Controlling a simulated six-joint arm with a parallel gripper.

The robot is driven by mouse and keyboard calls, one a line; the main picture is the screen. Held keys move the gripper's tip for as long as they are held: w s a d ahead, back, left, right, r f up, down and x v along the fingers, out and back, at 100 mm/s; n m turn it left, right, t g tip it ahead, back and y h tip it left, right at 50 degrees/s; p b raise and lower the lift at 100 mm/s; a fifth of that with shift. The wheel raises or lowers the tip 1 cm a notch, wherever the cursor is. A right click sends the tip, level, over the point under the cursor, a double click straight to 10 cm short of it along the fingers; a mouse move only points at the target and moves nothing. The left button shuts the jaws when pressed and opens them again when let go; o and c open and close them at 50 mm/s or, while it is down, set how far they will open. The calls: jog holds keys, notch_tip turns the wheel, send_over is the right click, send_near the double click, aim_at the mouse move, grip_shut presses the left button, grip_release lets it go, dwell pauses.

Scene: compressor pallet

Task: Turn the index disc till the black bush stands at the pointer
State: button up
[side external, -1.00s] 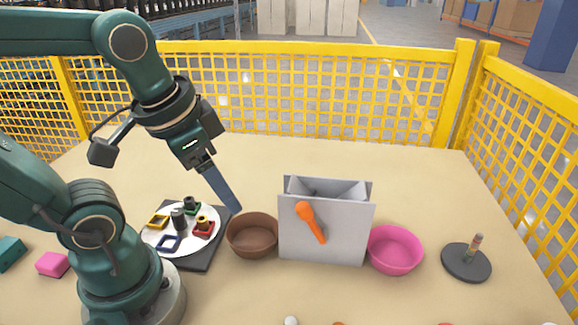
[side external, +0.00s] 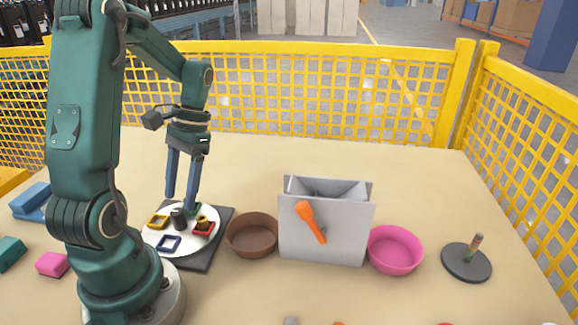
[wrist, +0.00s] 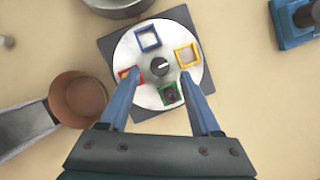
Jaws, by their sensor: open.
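The white index disc (side external: 187,244) lies on a dark square plate (side external: 212,252). It carries blue (wrist: 149,39), yellow (wrist: 188,55), green (wrist: 171,94) and red (wrist: 129,76) square frames around a dark central knob (wrist: 160,66). The green frame holds a dark bush (wrist: 171,97). The red frame holds a brass-coloured bush (side external: 202,221) in the side view. The blue and yellow frames look empty. My gripper (wrist: 159,80) is open over the disc, pointing down. In the wrist view its fingers flank the green frame, and one partly covers the red frame.
A brown bowl (side external: 252,237), grey box (side external: 322,240) with an orange handle (side external: 311,222), pink bowl (side external: 395,250) and peg stand (side external: 466,264) stand right of the plate. Blue (side external: 30,200), teal (side external: 9,253) and pink blocks (side external: 52,264) lie left. A yellow fence (side external: 290,90) encloses the table.

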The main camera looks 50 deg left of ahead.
aim_at(178, 211)
jog(key=shift+x, duration=2)
grip_shut()
